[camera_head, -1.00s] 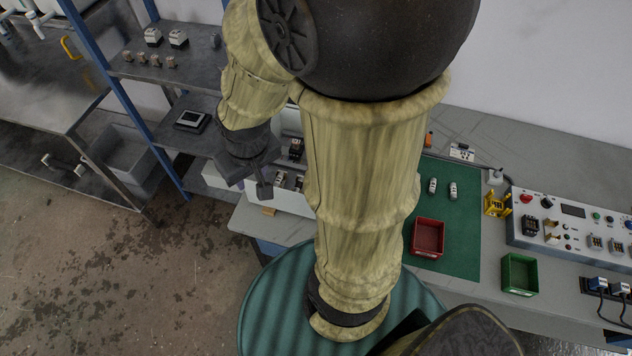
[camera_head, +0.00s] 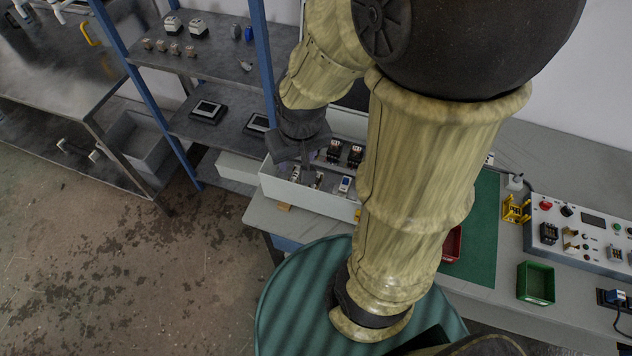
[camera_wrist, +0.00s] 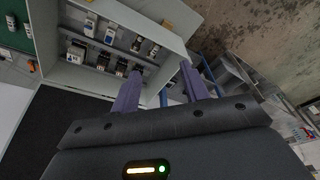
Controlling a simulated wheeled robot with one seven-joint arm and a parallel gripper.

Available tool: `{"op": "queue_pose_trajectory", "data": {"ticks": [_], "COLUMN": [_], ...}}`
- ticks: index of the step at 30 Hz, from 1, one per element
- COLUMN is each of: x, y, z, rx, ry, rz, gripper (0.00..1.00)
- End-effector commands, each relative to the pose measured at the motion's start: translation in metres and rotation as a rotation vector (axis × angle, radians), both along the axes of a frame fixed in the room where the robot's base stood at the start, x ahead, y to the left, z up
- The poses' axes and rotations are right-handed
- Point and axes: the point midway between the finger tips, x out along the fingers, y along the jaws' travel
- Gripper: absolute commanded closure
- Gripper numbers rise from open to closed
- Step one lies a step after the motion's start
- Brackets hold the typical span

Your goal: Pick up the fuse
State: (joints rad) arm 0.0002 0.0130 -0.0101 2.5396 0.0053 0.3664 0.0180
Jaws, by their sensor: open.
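My gripper (camera_head: 308,172) is open and empty, in front of and above the open white box (camera_head: 272,185) on the bench in the head view. In the wrist view its two fingers (camera_wrist: 160,88) stand apart, with the box (camera_wrist: 95,82) beyond them. The box holds rows of small components, among them a white one (camera_head: 345,184) and dark-topped ones (camera_head: 354,155). Small white pieces (camera_wrist: 10,22) lie on the green mat at the wrist view's top left. I cannot tell which small piece is the fuse. My arm hides part of the mat in the head view.
The green mat (camera_head: 484,225) bears a red bin (camera_head: 452,245), partly hidden by my arm. A green bin (camera_head: 535,283) and a control panel (camera_head: 590,235) stand to the right. A shelf rack (camera_head: 205,50) with blue posts stands close left of the box. Floor at left is clear.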

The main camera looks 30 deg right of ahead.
Motion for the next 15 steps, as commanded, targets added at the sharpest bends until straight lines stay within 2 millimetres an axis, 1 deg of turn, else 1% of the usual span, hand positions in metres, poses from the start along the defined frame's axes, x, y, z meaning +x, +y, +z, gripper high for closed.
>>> {"op": "queue_pose_trajectory", "data": {"ticks": [1, 5, 9, 12, 15], "x": [0.006, 0.03, 0.063, 0.082, 0.094], "y": [-0.004, -0.02, -0.046, -0.065, -0.079], "z": [-0.011, -0.038, -0.074, -0.095, -0.106], "rx": [0.006, 0.033, 0.064, 0.076, 0.083], "ry": [0.01, 0.059, 0.127, 0.17, 0.197], "rz": [-0.035, -0.192, -0.43, -0.587, -0.696], "gripper": [0.55, 0.55, 0.55, 0.55, 0.55]}}
